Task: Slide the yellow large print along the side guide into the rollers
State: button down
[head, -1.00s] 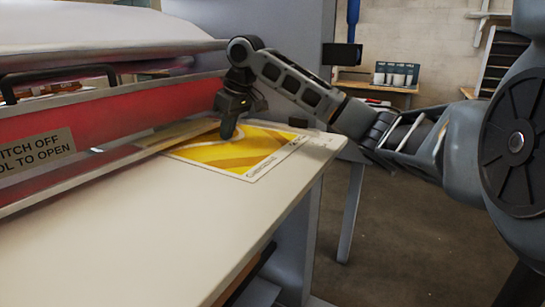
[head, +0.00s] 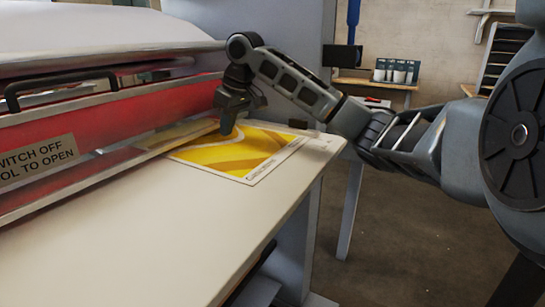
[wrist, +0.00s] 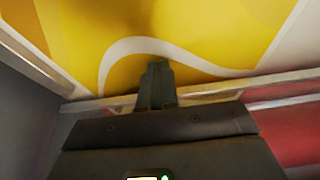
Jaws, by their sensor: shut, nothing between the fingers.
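The yellow large print (head: 258,160) lies flat on the cream feed table (head: 150,230), at its far end. Its left edge reaches the metal bar in front of the rollers; whether it goes under the bar is hidden. My gripper (head: 228,132) is shut and empty, pointing down with its fingertips at the print near the bar. In the wrist view the shut fingers (wrist: 155,85) stand over the yellow print (wrist: 200,40) by its white curved stripe. I cannot tell whether they touch it. The side guide is not clear to see; the rollers are hidden.
The red laminator front (head: 130,112) with a black handle (head: 60,82) and a warning label (head: 38,162) runs along the left. The near part of the table is bare. A bench with cups (head: 398,72) stands far behind.

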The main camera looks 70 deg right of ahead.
jog(key=shift+r, duration=0.35)
notch_tip(320, 180, up, 5)
jog(key=p, duration=0.4)
jog(key=shift+p, duration=0.35)
dwell(0.4)
